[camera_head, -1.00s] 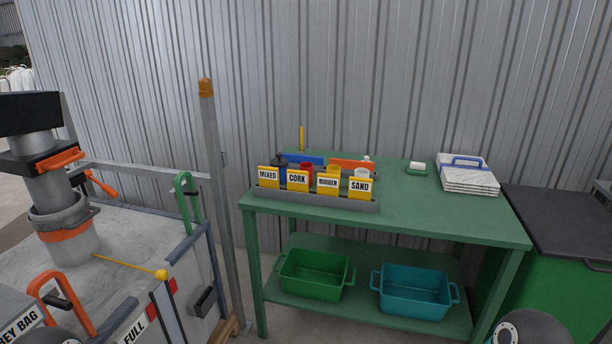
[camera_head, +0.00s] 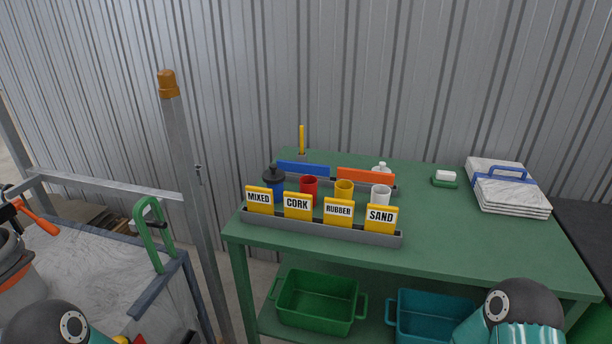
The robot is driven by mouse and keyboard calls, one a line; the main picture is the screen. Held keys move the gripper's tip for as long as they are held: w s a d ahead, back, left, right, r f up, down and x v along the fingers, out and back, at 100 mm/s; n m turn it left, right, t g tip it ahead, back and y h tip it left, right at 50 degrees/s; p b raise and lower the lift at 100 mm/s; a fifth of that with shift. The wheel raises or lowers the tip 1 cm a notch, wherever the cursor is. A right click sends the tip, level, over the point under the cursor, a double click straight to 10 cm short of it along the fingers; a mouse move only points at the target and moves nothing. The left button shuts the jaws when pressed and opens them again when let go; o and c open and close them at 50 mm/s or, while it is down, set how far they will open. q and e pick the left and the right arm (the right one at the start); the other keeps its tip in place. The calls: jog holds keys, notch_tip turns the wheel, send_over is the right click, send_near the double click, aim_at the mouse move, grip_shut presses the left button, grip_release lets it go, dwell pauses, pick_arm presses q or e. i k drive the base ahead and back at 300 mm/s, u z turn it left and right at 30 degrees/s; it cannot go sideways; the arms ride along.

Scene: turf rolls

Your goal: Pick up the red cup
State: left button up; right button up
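The red cup (camera_head: 309,187) stands upright on the green table (camera_head: 474,246), behind the grey rack of sign cards. Its lower part is partly hidden by the CORK card (camera_head: 298,206). A dark blue bottle with a black top (camera_head: 274,182) stands to its left, and a yellow cup (camera_head: 344,190) and a white cup (camera_head: 381,195) stand to its right. Parts of my arms show at the bottom left and bottom right edges, well short of the cup. Neither gripper's fingers are in view.
The grey card rack (camera_head: 320,231) runs along the table's front left edge. A blue block (camera_head: 303,169) and an orange block (camera_head: 366,177) sit behind the cups. A metal post (camera_head: 186,180) stands left of the table. The table's middle right is clear.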

aim_at(308, 185)
jog(key=u, duration=0.15)
jog(key=i, duration=0.8)
jog(key=z, duration=1.15)
